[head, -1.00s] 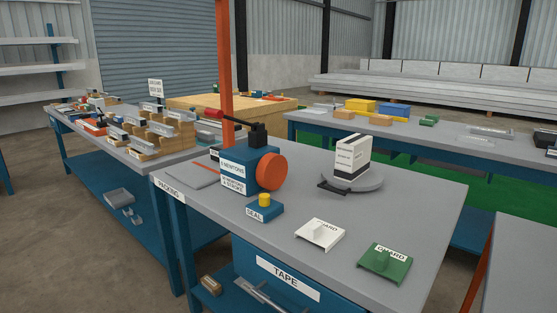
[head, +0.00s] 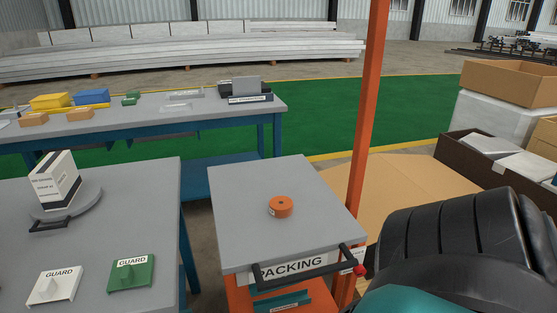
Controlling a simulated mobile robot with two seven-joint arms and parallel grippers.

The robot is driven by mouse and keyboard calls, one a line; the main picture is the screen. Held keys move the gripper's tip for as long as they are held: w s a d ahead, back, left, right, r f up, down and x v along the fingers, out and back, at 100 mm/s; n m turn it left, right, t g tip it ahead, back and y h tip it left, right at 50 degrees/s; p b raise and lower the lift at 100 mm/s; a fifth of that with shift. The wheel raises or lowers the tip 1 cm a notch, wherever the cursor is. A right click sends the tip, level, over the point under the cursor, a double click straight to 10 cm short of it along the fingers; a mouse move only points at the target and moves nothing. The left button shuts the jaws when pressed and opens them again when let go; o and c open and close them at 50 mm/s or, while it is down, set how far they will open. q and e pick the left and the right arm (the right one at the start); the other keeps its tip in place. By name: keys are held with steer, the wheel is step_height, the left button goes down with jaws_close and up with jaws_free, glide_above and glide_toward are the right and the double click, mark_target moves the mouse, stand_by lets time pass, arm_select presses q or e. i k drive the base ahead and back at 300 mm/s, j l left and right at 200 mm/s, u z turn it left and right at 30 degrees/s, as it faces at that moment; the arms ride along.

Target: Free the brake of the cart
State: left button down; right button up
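The cart (head: 235,200) has a grey top and an orange frame, and stands in the middle beside the packing table. A black push handle (head: 300,270) runs along its near edge, in front of a sign reading PACKING (head: 290,266). A small red knob (head: 360,270) shows at the handle's right end, beside a small white label (head: 352,256); I cannot tell whether it belongs to the brake. An orange disc with a dark centre lies on the cart top (head: 281,206). Part of my arm fills the lower right. Neither gripper shows.
The grey packing table (head: 120,220) at left holds a white guard (head: 54,286), a green guard (head: 131,273) and a boxed item on a turntable (head: 58,183). An orange post (head: 370,100) rises right of the cart. Cardboard (head: 400,190) and boxes stand at right.

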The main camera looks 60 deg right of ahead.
mark_target(360, 270)
steer(key=z, duration=2.05)
